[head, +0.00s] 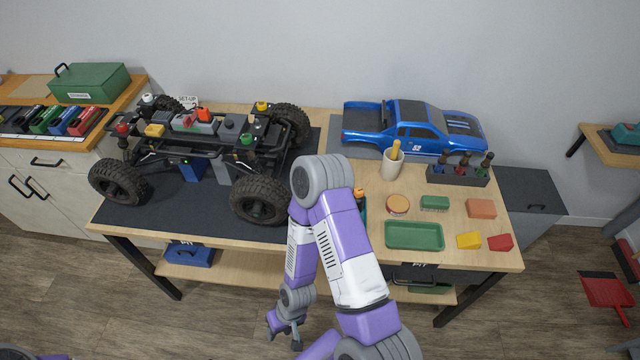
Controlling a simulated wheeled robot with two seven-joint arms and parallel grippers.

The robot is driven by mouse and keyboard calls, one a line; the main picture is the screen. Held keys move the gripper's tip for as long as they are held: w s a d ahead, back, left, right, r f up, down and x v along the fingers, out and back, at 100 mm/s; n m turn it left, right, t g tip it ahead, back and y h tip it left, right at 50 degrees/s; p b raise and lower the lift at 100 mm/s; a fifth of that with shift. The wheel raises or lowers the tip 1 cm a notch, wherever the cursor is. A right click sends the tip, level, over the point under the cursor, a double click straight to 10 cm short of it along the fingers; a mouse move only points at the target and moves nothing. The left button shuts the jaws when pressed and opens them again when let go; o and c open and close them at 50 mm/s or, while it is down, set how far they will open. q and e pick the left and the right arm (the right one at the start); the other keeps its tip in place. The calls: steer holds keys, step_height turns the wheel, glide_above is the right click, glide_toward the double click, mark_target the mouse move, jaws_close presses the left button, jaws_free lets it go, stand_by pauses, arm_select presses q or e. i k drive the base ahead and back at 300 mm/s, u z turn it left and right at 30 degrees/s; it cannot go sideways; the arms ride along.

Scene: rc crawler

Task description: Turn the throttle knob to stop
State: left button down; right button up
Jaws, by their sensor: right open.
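The crawler chassis (215,145) stands on a dark mat on the workbench, with its body shell off. Several small coloured parts sit on top of it: a red cap (122,128), an orange-red piece (204,114), a yellow cap (262,105) and a green cap (246,139). I cannot tell which of them, if any, is the throttle knob, or how it is turned. My right gripper (285,332) is low in front of the bench, below its front edge, open and apart from the chassis. My left gripper is out of view.
My right arm covers the bench's middle front. A blue truck body (410,128) lies at the back right. A cup (392,163), a screwdriver rack (458,174), a green tray (413,235) and small blocks occupy the right side. A side cabinet with a green toolbox (92,82) stands left.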

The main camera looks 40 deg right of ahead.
mark_target(358, 193)
steer(key=u, duration=0.05)
steer(key=k, duration=0.7)
steer(key=z, duration=1.1)
steer(key=i, duration=0.45)
steer(key=u, duration=0.05)
